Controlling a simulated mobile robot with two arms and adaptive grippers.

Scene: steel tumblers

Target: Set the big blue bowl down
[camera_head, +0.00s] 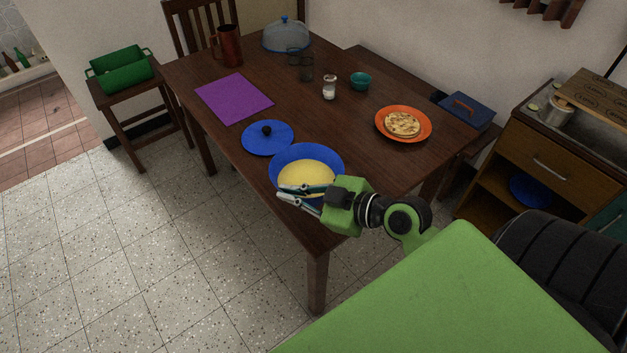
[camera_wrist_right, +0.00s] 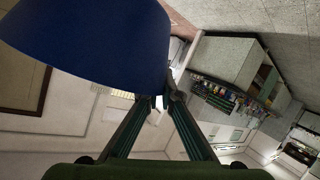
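The big blue bowl (camera_head: 290,155) shows at the table's near corner, with yellow contents in it. It is roughly level; I cannot tell whether its base touches the table (camera_head: 360,165). My right gripper (camera_head: 282,195) is at the bowl's near side, one finger over the inside and the other outside, closed on the rim. In the right wrist view the bowl's dark blue outside (camera_wrist_right: 95,40) fills the upper left, and the nearly meeting fingertips (camera_wrist_right: 159,101) are at its edge. The fingers hide part of the near rim. My left gripper is not in view.
A blue lid (camera_head: 284,137) with a dark knob lies just behind the bowl. A purple mat (camera_head: 234,98) is at the left, and an orange plate (camera_head: 382,125) with flatbreads at the right. A shaker (camera_head: 329,88) and a teal bowl (camera_head: 361,81) stand farther back. Bare tabletop lies between lid and plate.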

